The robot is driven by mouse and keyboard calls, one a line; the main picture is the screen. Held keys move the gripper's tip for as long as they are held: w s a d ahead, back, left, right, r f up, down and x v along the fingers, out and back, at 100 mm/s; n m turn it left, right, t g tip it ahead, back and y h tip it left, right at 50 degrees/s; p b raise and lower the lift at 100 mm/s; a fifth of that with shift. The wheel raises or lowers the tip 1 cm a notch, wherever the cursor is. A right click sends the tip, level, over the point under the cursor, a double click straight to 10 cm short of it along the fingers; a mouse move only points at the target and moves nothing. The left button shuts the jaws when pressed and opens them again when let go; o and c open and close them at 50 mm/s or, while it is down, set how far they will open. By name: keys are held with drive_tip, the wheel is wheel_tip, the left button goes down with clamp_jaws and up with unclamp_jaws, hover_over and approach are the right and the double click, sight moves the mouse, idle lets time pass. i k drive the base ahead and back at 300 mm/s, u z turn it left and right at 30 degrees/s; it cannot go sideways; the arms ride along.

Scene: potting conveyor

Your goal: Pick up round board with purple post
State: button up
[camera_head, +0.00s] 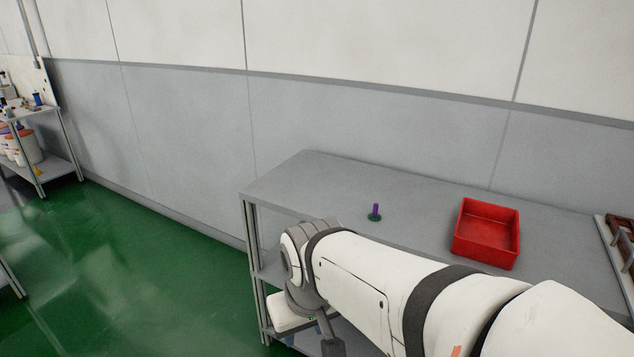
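The round board with the purple post is a small green disc (375,218) with an upright purple post (376,210). It sits flat on the grey table (300,180), left of the red bin. My white arm reaches in from the lower right, with its elbow in front of the table's near edge. The end of my arm hangs down below the table top, where a dark part that looks like my gripper (333,346) shows at the bottom edge. It is apart from the board, and its fingers cannot be made out.
A red bin (486,234), seemingly empty, stands on the table right of the board. A tray with brown items (620,240) is at the far right. The table top around the board is clear. A grey wall rises behind. Shelves with containers (30,145) stand far left across green floor.

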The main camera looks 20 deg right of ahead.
sight(374, 216)
drive_tip(key=z, duration=0.55)
drive_tip(key=i, duration=1.15)
drive_tip(key=z, duration=0.55)
drive_tip(key=k, duration=0.9)
drive_tip(key=z, duration=0.2)
drive_tip(key=i, duration=0.9)
drive_tip(key=u, duration=0.1)
